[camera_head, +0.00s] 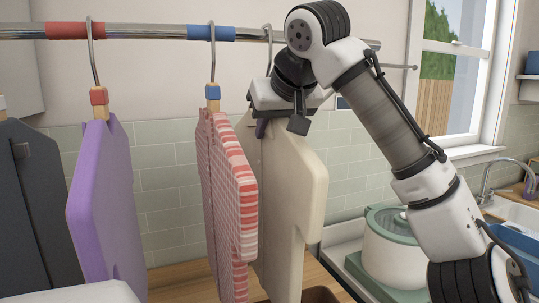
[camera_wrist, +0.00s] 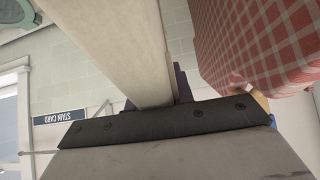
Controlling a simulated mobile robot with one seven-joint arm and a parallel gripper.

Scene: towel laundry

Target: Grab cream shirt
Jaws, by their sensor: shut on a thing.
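The cream shirt (camera_head: 297,190) hangs from a hook on the metal rail, to the right of the red-checked shirt. My gripper (camera_head: 262,128) is at the top of the cream shirt, just under the rail, and is shut on it. In the wrist view the cream shirt (camera_wrist: 120,50) runs away from the gripper (camera_wrist: 158,103), with dark fingers at its edge. The far fingertip and the exact grip are partly hidden by the gripper body.
The red-checked shirt (camera_head: 228,190) hangs close on the left, and in the wrist view (camera_wrist: 262,45) it nearly reaches the gripper. A purple shirt (camera_head: 103,200) and a dark garment (camera_head: 35,200) hang further left. The rail (camera_head: 150,31) runs above. A white-green round appliance (camera_head: 392,250) stands lower right.

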